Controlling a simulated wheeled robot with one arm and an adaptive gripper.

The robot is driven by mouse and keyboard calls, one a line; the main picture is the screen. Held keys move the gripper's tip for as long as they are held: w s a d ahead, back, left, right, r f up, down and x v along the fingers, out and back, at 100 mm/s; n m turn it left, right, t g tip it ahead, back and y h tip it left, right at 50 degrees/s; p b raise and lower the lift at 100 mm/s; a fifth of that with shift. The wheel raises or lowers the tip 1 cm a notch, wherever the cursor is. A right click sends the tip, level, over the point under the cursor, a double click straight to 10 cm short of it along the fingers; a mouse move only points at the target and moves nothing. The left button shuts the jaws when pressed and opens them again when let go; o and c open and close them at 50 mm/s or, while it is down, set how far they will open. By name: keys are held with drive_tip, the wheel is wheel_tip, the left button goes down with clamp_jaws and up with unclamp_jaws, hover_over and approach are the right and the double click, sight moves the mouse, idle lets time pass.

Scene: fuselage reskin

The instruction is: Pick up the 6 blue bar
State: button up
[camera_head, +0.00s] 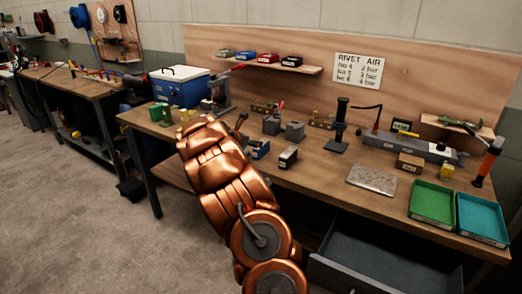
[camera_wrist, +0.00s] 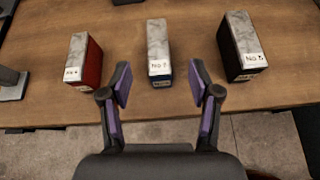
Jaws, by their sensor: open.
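In the wrist view three metal-topped blocks stand apart on the wooden bench. The middle one is a dark blue bar (camera_wrist: 159,50) with a white "No" label whose number I cannot read surely. A red bar (camera_wrist: 84,60) stands to its left and a black bar (camera_wrist: 240,47) to its right, both labelled. My gripper (camera_wrist: 159,82) is open and empty, its purple-padded fingers pointing at the blue bar, one toward each side of its near end. In the head view the blue bar (camera_head: 259,148) and black bar (camera_head: 288,157) sit near the bench's front edge; my arm hides the gripper.
A black stand (camera_head: 339,125), a metal plate (camera_head: 372,179), a green tray (camera_head: 432,204) and a teal tray (camera_head: 482,219) lie rightward. An open drawer (camera_head: 380,262) juts out below.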

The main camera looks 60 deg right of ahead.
sight(261, 149)
drive_tip(key=shift+w+d+f+n, duration=0.3)
drive_tip(key=shift+d+f+n, duration=0.2)
drive_tip(key=shift+d+f, duration=0.3)
drive_tip(key=shift+p+x, duration=0.3)
drive_tip(key=shift+x, duration=0.75)
drive_tip(key=shift+p+x, duration=0.4)
drive_tip(key=shift+x, duration=0.4)
drive_tip(key=shift+p+x, duration=0.6)
drive_tip(key=shift+x, duration=1.25)
drive_tip(key=shift+a, duration=0.1)
drive_tip(key=shift+c, duration=0.3)
drive_tip(key=shift+f, duration=0.1)
clamp_jaws()
